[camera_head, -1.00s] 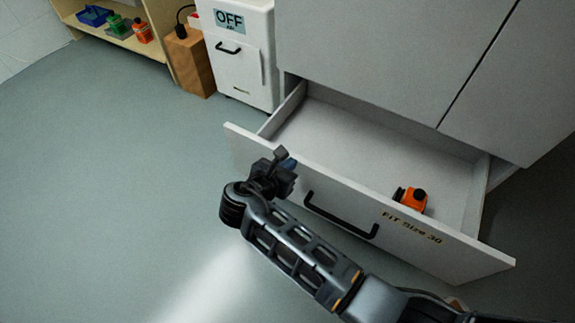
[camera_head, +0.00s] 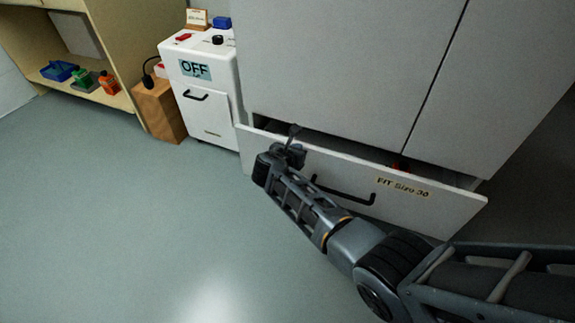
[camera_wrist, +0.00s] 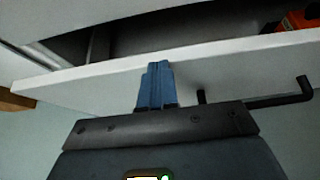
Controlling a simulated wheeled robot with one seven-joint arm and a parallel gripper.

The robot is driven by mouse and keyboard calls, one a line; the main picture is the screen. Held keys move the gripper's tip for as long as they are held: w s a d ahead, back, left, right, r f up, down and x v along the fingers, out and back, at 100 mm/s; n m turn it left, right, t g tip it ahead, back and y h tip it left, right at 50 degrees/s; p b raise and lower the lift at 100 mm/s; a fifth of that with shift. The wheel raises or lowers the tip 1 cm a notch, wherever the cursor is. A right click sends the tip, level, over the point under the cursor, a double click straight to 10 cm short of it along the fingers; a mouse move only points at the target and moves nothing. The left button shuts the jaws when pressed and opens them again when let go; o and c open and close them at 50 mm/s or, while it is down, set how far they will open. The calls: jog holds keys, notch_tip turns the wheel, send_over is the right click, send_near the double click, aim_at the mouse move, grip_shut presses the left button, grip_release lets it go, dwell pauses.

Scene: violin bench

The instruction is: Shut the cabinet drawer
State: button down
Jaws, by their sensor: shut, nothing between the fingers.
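The cabinet drawer (camera_head: 440,207) is the low, wide drawer with a black bar handle (camera_head: 343,191) and the label "FIT Size 30". It stands partly out, with a dark gap behind its front's top edge. My gripper (camera_head: 294,140) is shut and empty, at the upper left part of the drawer front. In the wrist view, the blue fingertips (camera_wrist: 155,82) are together at the drawer front (camera_wrist: 215,75), left of the handle (camera_wrist: 285,99); whether they touch it I cannot tell. An orange object (camera_wrist: 298,20) inside the drawer is mostly hidden in the head view.
The grey cabinet (camera_head: 330,70) rises above the drawer. A white unit (camera_head: 207,90) marked "OFF" and a wooden block (camera_head: 158,110) stand to the left. A shelf (camera_head: 100,96) with small items is farther left. The floor (camera_head: 130,230) in front is clear.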

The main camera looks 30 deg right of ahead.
jog(key=shift+w+d+f, duration=0.1)
jog(key=shift+w+d, duration=0.35)
jog(key=shift+d, duration=0.2)
jog(key=shift+w+d, duration=0.45)
jog(key=shift+d, duration=0.2)
